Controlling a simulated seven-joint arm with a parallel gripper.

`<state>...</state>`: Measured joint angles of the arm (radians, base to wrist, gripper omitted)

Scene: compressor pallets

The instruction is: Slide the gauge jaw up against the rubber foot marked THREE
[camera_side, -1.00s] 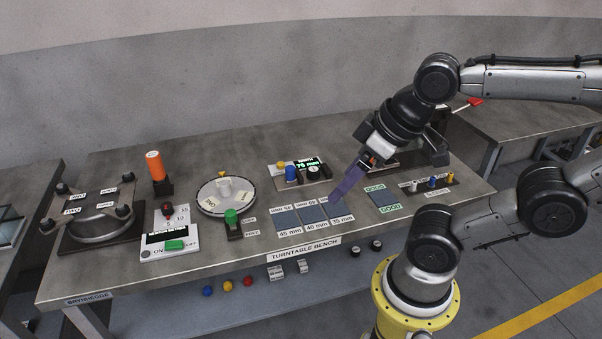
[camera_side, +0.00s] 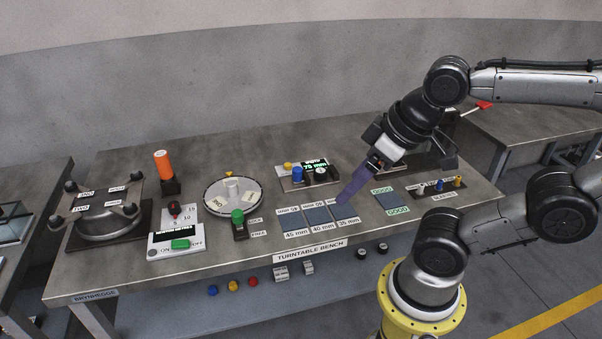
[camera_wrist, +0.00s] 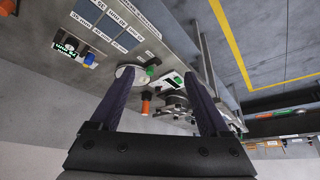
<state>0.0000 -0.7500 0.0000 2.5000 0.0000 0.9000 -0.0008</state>
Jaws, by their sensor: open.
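The gauge (camera_side: 308,174) with a green "75 mm" display, a blue knob and dark upright blocks stands at the back middle of the bench; which block is the jaw I cannot tell. It also shows in the wrist view (camera_wrist: 76,48). A compressor pallet (camera_side: 104,206) at the left has black rubber feet at its corners, with white labels too small to read reliably, so I cannot pick out THREE. My gripper (camera_side: 342,200), with purple fingers, is open and empty above the 35 mm pad, in front and to the right of the gauge. In the wrist view its fingers (camera_wrist: 160,73) are spread apart.
A round turntable (camera_side: 232,197), a green-knobbed lever (camera_side: 238,222), an orange cylinder (camera_side: 164,164) and a switch box (camera_side: 176,238) stand between pallet and gauge. Blue pads (camera_side: 292,219) lie along the front. A small tray with pegs (camera_side: 438,188) is at right.

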